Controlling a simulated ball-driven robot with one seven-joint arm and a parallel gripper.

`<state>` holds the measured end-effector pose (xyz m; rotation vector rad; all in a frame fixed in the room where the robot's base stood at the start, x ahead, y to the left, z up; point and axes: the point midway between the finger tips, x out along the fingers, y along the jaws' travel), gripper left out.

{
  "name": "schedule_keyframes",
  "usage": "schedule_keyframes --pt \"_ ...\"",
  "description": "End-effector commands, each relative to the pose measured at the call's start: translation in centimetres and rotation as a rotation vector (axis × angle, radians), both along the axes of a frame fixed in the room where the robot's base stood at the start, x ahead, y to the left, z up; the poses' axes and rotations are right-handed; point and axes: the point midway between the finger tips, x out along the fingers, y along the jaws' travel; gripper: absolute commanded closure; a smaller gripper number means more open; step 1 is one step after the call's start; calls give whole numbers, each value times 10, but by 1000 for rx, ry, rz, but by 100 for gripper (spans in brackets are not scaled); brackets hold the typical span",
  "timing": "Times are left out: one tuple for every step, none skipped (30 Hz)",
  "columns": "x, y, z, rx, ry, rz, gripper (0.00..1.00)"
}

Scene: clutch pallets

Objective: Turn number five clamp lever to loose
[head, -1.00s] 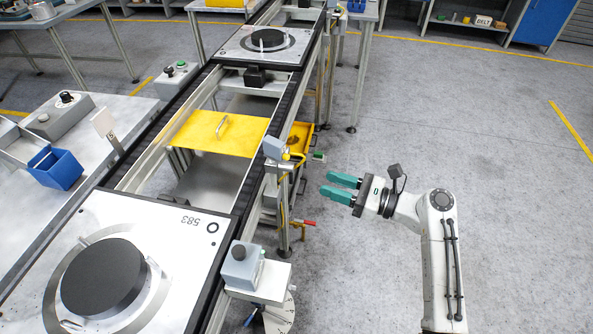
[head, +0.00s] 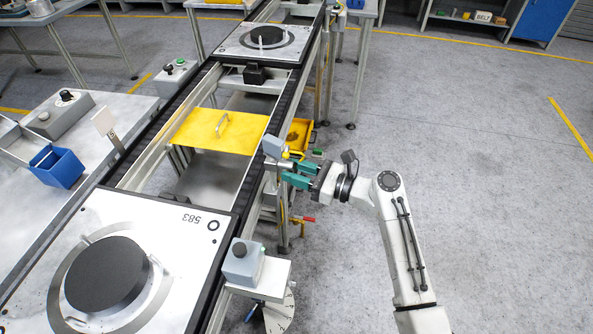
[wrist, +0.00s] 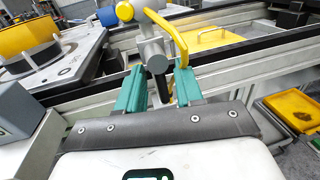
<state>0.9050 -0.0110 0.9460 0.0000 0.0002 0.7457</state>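My gripper (head: 284,171) is open, its two teal fingers at a clamp unit on the conveyor's right side. In the wrist view my gripper (wrist: 160,72) has a grey cylinder (wrist: 153,55) with a dark rod between and just beyond its fingertips. A bent yellow lever (wrist: 180,46) rises beside the cylinder, close to the right finger. A yellow ball knob (wrist: 124,11) is above left. In the head view the unit shows as a grey box (head: 274,146) with small yellow parts, partly hidden by the fingers. No number five is readable; contact cannot be told.
A pallet marked 583 (head: 185,239) lies on the near conveyor; another pallet (head: 290,45) is farther up. A yellow plate (head: 208,134) with a handle spans the rails. A red-handled valve (head: 303,219) is below. A grey box on a bracket (head: 243,262) is nearer. Floor at right is clear.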

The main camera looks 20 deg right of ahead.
Motion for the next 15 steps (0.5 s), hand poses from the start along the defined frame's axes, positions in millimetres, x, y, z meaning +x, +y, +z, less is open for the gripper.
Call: schedule_keyframes --pt "0 0 0 0 0 0 69" --pt "0 0 0 0 0 0 72" --pt "0 0 0 0 0 0 76" --pt "0 0 0 0 0 0 79" --pt "0 0 0 0 0 0 82" --pt "0 0 0 0 0 -1 86" --pt "0 0 0 0 0 -1 89" --pt "0 0 0 0 0 -1 91" --pt "0 -1 0 0 0 -1 95" --pt "0 -1 0 0 0 -1 98" --pt "0 -1 0 0 0 -2 100" --pt "0 -1 0 0 0 -2 100" --pt "0 -1 0 -1 -1 -2 100" --pt "0 -1 0 0 -1 -2 100" --pt "0 -1 0 -2 -3 -2 100"
